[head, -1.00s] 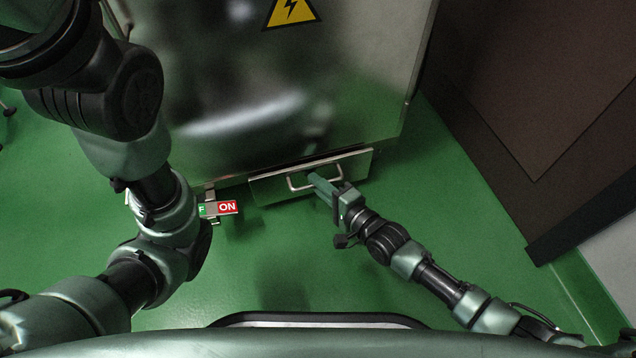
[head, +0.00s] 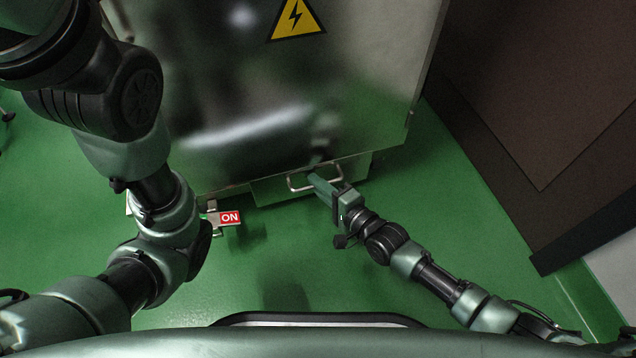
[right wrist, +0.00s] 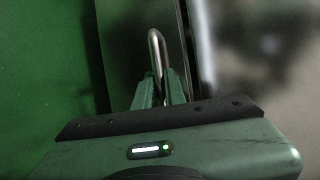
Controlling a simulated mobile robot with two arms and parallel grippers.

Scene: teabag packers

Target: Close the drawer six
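The drawer (head: 272,192) is a low metal drawer at the bottom of the steel cabinet, in the middle of the head view. Its front now sits nearly under the cabinet's lower edge. Its bar handle (head: 291,183) faces me. My right gripper (head: 314,179) is at the handle. In the right wrist view the handle (right wrist: 155,45) rises between the two fingers of my right gripper (right wrist: 160,82), which look closed on it. The contact itself is partly hidden.
The steel cabinet (head: 270,100) with a yellow warning sign (head: 297,16) fills the upper middle. A red ON switch label (head: 230,218) is left of the drawer. A dark brown panel (head: 550,90) stands at the right. Green floor (head: 250,285) in front is clear.

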